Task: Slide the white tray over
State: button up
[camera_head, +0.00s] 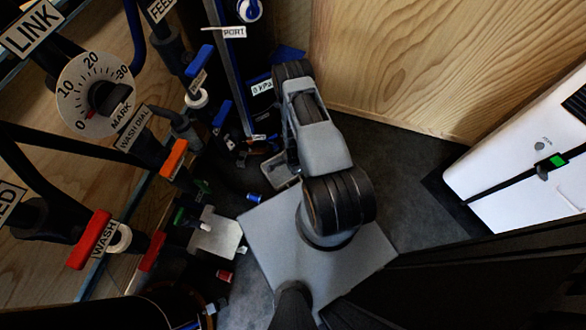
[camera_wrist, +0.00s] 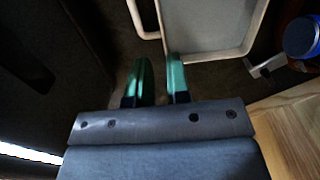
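The white tray (camera_wrist: 212,28) lies at the top of the wrist view, with a pale raised rim and a grey inside. A white loop like a handle (camera_wrist: 143,34) stands at its left side. My gripper (camera_wrist: 158,70) is open, its two green fingers apart with only dark floor visible between them. The right fingertip is close to the tray's lower left corner; I cannot tell whether it touches. In the head view a small pale tray (camera_head: 279,170) shows partly behind my arm, and my fingers are hidden there.
A blue-capped bottle or jar (camera_wrist: 301,38) stands right of the tray, near a wooden surface (camera_wrist: 290,120). In the head view, pipes with a red wash valve (camera_head: 92,240) and a dial (camera_head: 95,95) crowd the left. A white cabinet (camera_head: 525,160) stands at the right.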

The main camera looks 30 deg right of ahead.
aim_at(293, 182)
jog(key=shift+f, duration=0.1)
notch_tip(293, 182, down, 14)
jog(key=b, duration=0.6)
jog(key=shift+r, duration=0.2)
jog(key=shift+c, duration=0.3)
grip_shut()
jog(key=shift+s, duration=0.1)
dwell(0.9)
